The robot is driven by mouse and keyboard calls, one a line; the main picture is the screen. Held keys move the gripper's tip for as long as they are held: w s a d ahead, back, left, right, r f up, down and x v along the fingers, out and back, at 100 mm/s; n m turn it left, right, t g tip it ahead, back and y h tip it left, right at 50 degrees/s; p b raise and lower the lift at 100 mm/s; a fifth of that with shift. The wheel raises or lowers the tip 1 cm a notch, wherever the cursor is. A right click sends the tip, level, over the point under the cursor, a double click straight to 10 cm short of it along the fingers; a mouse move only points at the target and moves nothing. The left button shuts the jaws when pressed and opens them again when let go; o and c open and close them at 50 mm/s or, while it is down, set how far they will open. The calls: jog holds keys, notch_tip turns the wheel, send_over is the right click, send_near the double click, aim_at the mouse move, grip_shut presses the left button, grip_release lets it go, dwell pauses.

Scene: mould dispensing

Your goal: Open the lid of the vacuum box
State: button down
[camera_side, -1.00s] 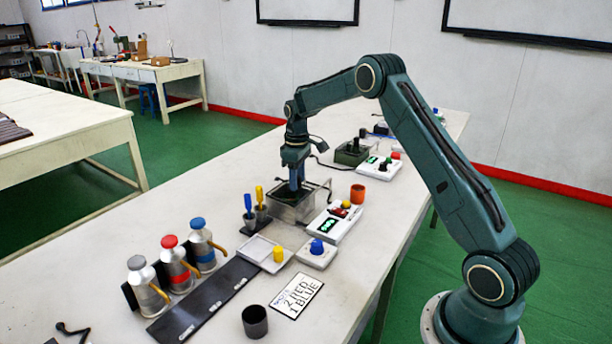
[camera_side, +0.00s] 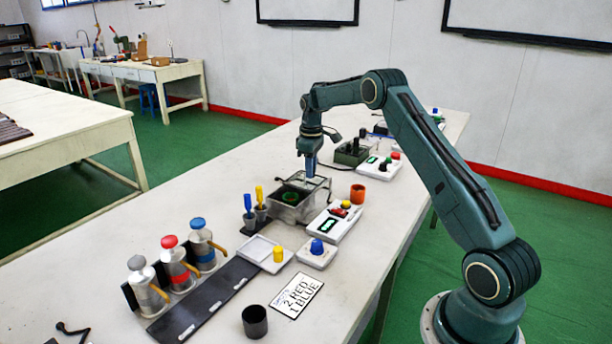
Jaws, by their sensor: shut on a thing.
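The vacuum box (camera_side: 288,212) is a grey metal box in the middle of the table. Its top is uncovered, and a green ring (camera_side: 290,197) shows inside. The lid (camera_side: 321,187) is a thin pane, hard to make out, raised along the box's far side; its exact tilt is unclear. My gripper (camera_side: 310,176) points down above the box's far edge, shut on the lid. The fingertips are small and the exact contact is not clear.
A white control unit (camera_side: 345,219) and an orange cup (camera_side: 357,193) stand right of the box. Blue and yellow tools (camera_side: 254,202) stand in holders at left. A dark device (camera_side: 351,153) is behind. Several bottles (camera_side: 178,265) and a white tray (camera_side: 258,252) are nearer.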

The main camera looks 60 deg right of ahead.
jog(key=shift+d, duration=1.05)
jog(key=c, duration=1.3)
grip_release()
jog(key=shift+o, duration=0.2)
notch_tip(320, 180, up, 14)
